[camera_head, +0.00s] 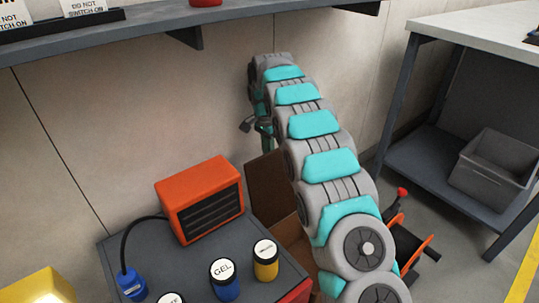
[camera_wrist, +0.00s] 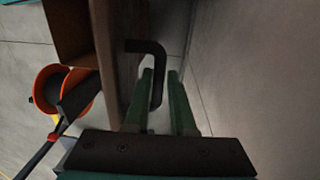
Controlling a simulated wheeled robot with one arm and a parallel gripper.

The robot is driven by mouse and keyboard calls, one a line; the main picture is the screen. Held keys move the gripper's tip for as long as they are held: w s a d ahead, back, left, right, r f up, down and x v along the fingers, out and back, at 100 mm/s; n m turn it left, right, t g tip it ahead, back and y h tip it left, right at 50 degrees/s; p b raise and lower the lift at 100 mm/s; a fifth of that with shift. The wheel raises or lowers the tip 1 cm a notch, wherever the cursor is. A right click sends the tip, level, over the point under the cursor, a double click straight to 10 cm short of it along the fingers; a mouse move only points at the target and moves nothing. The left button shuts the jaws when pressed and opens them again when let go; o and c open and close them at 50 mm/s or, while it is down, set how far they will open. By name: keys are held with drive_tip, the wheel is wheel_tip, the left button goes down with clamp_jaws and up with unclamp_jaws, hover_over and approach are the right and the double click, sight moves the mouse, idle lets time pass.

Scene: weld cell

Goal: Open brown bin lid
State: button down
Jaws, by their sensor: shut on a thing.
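The brown bin (camera_head: 294,240) stands beside the grey cabinet, partly hidden behind my arm. Its brown lid (camera_head: 266,188) is raised and stands steeply, close to the wall, and part of the bin's inside shows. In the wrist view the lid (camera_wrist: 118,70) is seen nearly edge-on, with a black bent handle (camera_wrist: 150,47) on its outer face. My gripper (camera_wrist: 161,78) has its two green fingers on either side of the handle and is shut on it. In the head view my gripper is small and mostly hidden by the arm.
A grey cabinet (camera_head: 195,272) bears an orange heater-like box (camera_head: 200,200) and several labelled jars. An orange reel (camera_head: 412,250) is right of the bin; it also shows in the wrist view (camera_wrist: 62,88). A shelf (camera_head: 150,27) runs above, and a workbench (camera_head: 490,30) stands right.

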drive_tip(key=shift+w+a, duration=0.25)
drive_tip(key=shift+w, duration=0.05)
drive_tip(key=c, duration=0.8)
unclamp_jaws()
drive_tip(key=shift+c, duration=0.2)
wheel_tip(320, 180, up, 8)
drive_tip(key=shift+w+a+f, duration=0.15)
drive_tip(key=shift+w+a, duration=0.05)
drive_tip(key=shift+w, duration=0.05)
